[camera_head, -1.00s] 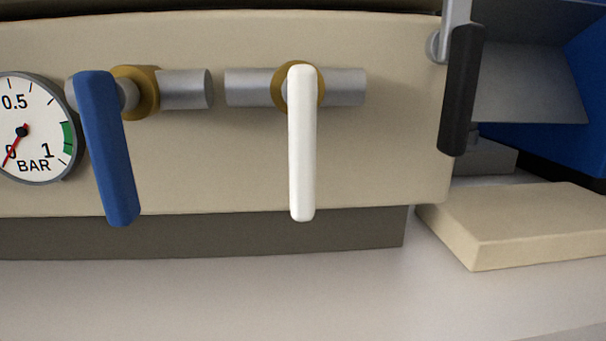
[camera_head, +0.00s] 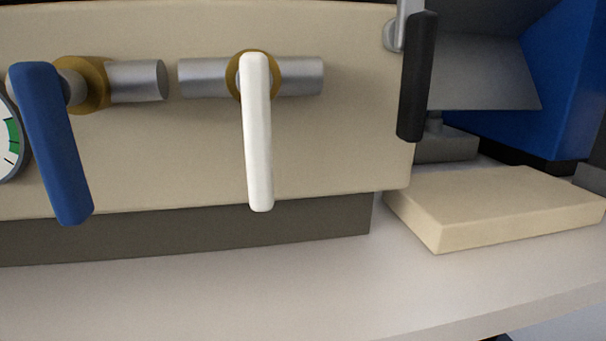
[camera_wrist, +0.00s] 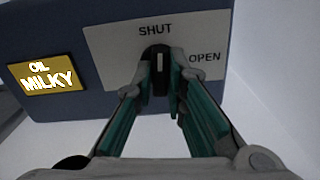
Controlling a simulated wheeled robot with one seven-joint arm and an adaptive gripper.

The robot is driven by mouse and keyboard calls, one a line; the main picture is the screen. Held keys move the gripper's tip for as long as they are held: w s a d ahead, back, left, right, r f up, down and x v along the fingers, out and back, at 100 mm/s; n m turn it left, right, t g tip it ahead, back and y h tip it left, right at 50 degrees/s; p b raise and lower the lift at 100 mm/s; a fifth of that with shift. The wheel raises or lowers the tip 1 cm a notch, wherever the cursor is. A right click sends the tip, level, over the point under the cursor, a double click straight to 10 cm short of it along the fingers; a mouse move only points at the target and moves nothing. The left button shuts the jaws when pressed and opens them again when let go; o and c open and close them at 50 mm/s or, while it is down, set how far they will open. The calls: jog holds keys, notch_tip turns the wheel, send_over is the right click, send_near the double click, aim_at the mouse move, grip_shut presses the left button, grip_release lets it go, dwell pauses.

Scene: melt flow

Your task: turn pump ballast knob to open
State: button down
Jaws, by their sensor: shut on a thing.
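In the wrist view, the black ballast knob (camera_wrist: 159,62) sits on a pale plate (camera_wrist: 108,52) marked SHUT above it and OPEN to its right. The white line on the knob stands upright, pointing at SHUT. My gripper (camera_wrist: 158,75) has its fingertips on either side of the knob and is shut on it. Part of the knob is hidden by the fingers. The knob and my gripper do not show in the head view.
A lit yellow sign (camera_wrist: 47,75) reads OIL MILKY on the blue pump housing (camera_wrist: 45,30). The head view shows a beige panel with a blue lever (camera_head: 55,145), a white lever (camera_head: 257,135) and a black handle (camera_head: 417,78). A beige slab (camera_head: 490,208) lies on the bench.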

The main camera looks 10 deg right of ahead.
jog(key=shift+m, duration=0.6)
jog(key=shift+m, duration=1.4)
jog(key=shift+m, duration=1.4)
jog(key=shift+m, duration=1.4)
